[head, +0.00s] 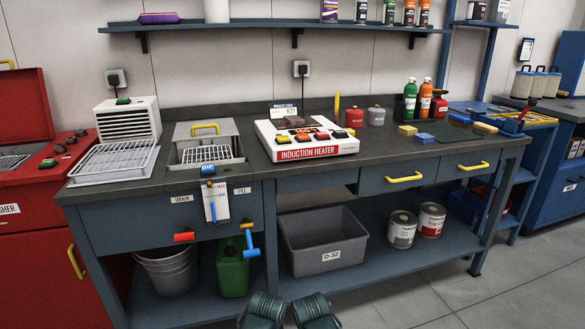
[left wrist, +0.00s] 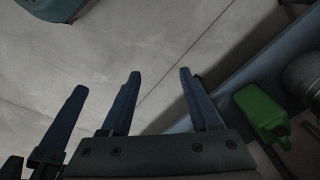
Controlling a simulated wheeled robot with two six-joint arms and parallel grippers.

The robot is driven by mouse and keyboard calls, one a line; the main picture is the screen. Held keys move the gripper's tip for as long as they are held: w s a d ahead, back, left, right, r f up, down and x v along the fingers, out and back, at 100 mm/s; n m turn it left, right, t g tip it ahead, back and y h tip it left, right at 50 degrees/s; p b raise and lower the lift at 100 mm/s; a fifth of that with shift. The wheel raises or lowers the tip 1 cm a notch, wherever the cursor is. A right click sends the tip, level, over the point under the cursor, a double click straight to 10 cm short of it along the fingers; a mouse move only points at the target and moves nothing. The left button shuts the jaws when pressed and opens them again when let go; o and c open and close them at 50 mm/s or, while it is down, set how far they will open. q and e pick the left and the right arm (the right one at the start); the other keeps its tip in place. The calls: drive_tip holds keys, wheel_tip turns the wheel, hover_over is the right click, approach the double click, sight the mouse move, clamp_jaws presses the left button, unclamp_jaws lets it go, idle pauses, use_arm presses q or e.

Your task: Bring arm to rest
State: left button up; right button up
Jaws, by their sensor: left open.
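My left gripper (left wrist: 160,72) shows in the left wrist view with its dark blue fingers spread apart. Nothing lies between them, and pale floor shows behind. More dark blue prongs stand at the lower left of that view, partly cut off; they look like part of my right gripper, but its opening cannot be made out. In the head view, two dark ribbed parts of my own arms show at the bottom edge, close together in front of the bench. No fingers show there.
The workbench (head: 385,150) carries an induction heater (head: 308,137), a wire rack (head: 115,162) and bottles. Its lower shelf holds a grey bin (head: 323,240), a green canister (head: 232,268), also in the left wrist view (left wrist: 262,115), and cans. Drawer handles (head: 403,178) stick out. Floor at right is clear.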

use_arm(q)
drive_tip(key=s+r+n+g+p, duration=0.1)
drive_tip(key=s+r+n+p, duration=0.1)
drive_tip(key=r+p, duration=2.9)
drive_tip(key=shift+s+a+r+y+p, duration=0.15)
drive_tip(key=shift+s+r+y+p, duration=0.2)
drive_tip(key=shift+s, duration=0.35)
use_arm(e)
wheel_tip(320, 180, up, 32)
drive_tip(key=shift+f, duration=0.15)
drive_tip(key=shift+a, duration=0.1)
